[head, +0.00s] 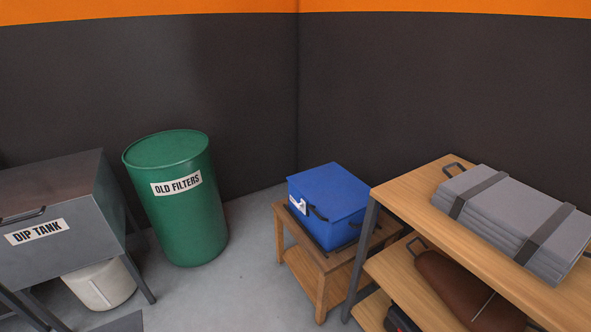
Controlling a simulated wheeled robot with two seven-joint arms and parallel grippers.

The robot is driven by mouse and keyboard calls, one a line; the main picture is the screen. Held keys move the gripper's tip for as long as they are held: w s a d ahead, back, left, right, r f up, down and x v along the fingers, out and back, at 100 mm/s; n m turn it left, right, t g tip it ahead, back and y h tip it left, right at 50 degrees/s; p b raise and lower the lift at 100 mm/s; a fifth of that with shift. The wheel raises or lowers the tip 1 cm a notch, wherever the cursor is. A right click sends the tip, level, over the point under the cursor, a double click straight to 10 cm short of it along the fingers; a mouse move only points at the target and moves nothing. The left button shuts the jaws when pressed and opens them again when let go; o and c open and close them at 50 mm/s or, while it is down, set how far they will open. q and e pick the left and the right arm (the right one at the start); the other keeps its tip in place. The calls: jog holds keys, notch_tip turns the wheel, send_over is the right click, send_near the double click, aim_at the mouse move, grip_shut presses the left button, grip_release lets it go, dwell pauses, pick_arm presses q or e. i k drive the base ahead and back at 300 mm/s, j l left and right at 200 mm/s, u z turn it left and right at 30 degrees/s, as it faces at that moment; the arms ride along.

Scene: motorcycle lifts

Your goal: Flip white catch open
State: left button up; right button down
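A blue lidded box (331,207) stands on a small wooden table (311,266) in the corner, left of the wooden shelf unit. A small white piece (298,204) shows on the box's left face, near its top. It is too small to tell whether this is the white catch or a label. The box has dark handle-like parts on its front faces, and its lid looks shut. Neither of my grippers is in view.
A wooden shelf unit (404,187) at the right holds strapped grey pads (512,213) and a brown item (462,290) below. A green drum (181,221), a grey dip tank (75,206) and a white bucket (100,286) stand left. Bare floor (238,275) lies between drum and table.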

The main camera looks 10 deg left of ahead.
aim_at(302, 206)
jog(key=i+j, duration=1.2)
